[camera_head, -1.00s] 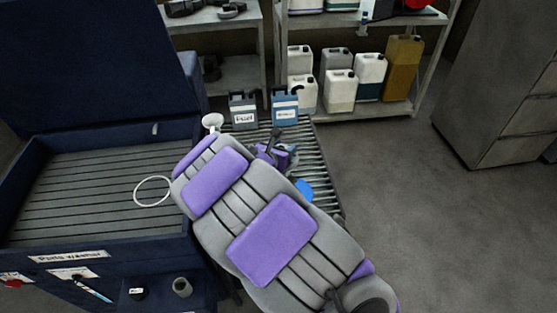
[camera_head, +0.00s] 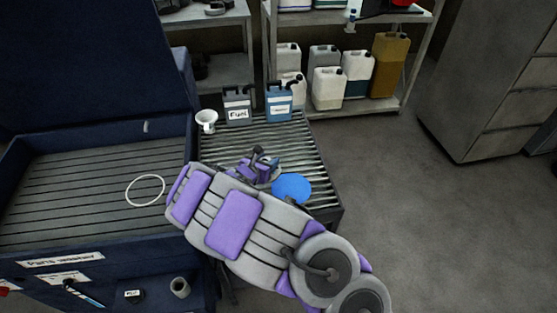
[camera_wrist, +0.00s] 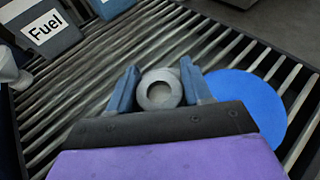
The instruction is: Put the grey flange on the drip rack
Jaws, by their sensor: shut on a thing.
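The grey flange (camera_wrist: 160,74) is a short ring with a round hole, seen between the two blue fingers in the wrist view. My gripper (camera_wrist: 161,88) is shut on it, one finger on each side. In the head view my gripper (camera_head: 265,165) is over the drip rack (camera_head: 285,135), and the flange is hard to make out there. The drip rack, with dark metal slats, also shows in the wrist view (camera_wrist: 215,42). I cannot tell whether the flange touches the slats.
A blue disc (camera_head: 292,187) lies on the rack right of my gripper. A fuel can (camera_head: 237,107), a blue can (camera_head: 279,103) and a white funnel (camera_head: 206,120) stand along its back. The parts washer (camera_head: 80,180) holding a white ring (camera_head: 133,193) is at left.

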